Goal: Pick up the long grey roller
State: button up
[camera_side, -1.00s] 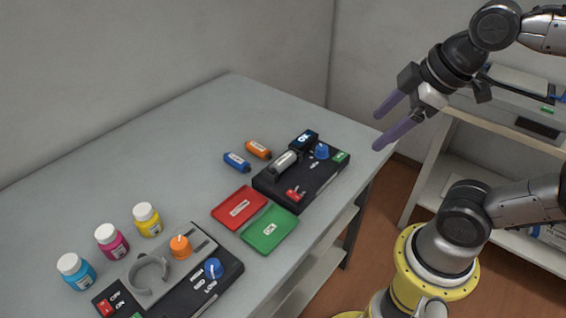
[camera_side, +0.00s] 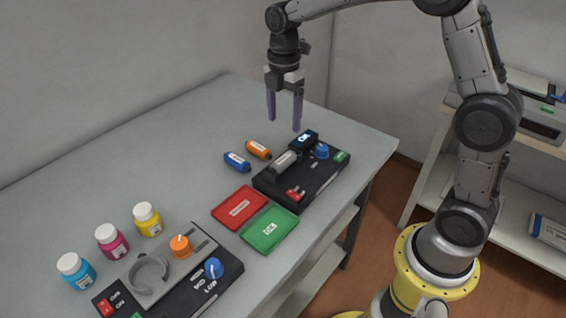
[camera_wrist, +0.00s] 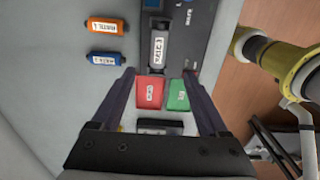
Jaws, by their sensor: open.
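The long grey roller (camera_side: 283,161), with a white label, lies on the black device (camera_side: 315,182) at the right end of the table. In the wrist view the roller (camera_wrist: 158,50) lies lengthwise up the picture, just beyond the gap between my fingertips. My gripper (camera_side: 284,124) points down with its purple fingers apart and nothing between them. It hangs in the air above the far side of the device. The wrist view also shows my open gripper (camera_wrist: 159,72).
Blue (camera_side: 237,162) and orange (camera_side: 258,149) cartridges lie left of the device. A red tray (camera_side: 239,207) and a green tray (camera_side: 269,228) lie in front. A blue knob (camera_side: 321,151) stands right of the roller. Bottles and a second device (camera_side: 180,290) are further left.

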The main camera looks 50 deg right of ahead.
send_over(283, 158)
jog(key=f, duration=0.7)
jog(key=shift+s+f, duration=0.2)
jog(key=shift+f, duration=0.2)
jog(key=shift+w+f, duration=0.2)
jog(key=shift+f, duration=2.5)
grip_shut()
